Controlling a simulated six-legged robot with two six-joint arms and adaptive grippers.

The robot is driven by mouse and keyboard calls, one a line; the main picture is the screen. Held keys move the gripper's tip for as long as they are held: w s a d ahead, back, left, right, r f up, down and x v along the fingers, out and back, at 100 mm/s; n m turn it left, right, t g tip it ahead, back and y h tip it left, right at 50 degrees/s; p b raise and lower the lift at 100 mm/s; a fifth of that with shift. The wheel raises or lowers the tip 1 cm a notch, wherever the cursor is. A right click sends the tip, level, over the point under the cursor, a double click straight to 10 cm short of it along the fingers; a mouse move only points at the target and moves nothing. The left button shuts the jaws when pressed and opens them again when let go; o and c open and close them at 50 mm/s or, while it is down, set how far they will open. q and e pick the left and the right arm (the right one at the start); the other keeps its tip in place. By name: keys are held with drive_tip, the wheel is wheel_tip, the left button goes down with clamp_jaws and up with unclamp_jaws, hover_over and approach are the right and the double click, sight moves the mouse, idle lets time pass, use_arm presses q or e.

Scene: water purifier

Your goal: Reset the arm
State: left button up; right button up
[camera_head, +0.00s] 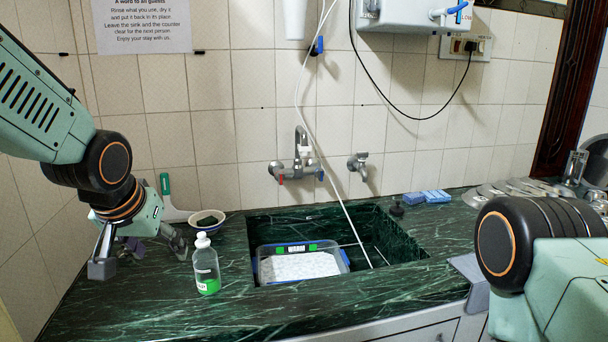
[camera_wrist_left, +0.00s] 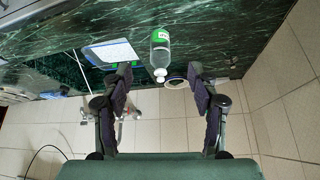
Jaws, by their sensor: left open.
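My left gripper (camera_head: 140,252) hangs over the left part of the green marble counter, its fingers spread and empty. In the left wrist view the two dark fingers (camera_wrist_left: 160,75) stand wide apart. A clear bottle with green liquid (camera_head: 206,268) stands upright on the counter, to the right of the gripper. It also shows in the left wrist view (camera_wrist_left: 160,48), between and beyond the fingers, apart from them. My right arm (camera_head: 515,245) comes in from the right. A grey piece beside its black joint may be a right finger; most of that gripper is hidden.
The sink (camera_head: 405,245) holds a clear tub (camera_head: 300,265) with white contents; a white hose runs down into it. A small bowl (camera_head: 207,219) and a green-handled tool (camera_head: 166,185) are by the back wall. Taps (camera_head: 300,165) and a purifier (camera_head: 410,14) are on the wall. The front left counter is clear.

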use_arm(q)
drive_tip(key=s+d+f+b, duration=0.1)
drive_tip(key=s+f, duration=0.3)
drive_tip(key=f, duration=0.8)
drive_tip(key=s+d+f+b, duration=0.15)
drive_tip(key=s+f, duration=0.35)
drive_tip(key=f, duration=0.6)
drive_tip(key=s+f+g, duration=0.3)
drive_tip(key=s+f, duration=0.5)
drive_tip(key=s, duration=0.4)
drive_tip(key=s+f+g+b, duration=0.1)
drive_tip(key=s+f+g, duration=0.2)
drive_tip(key=s+f, duration=0.5)
drive_tip(key=s, duration=0.5)
drive_tip(key=shift+a+f, duration=0.25)
drive_tip(key=shift+f, duration=0.1)
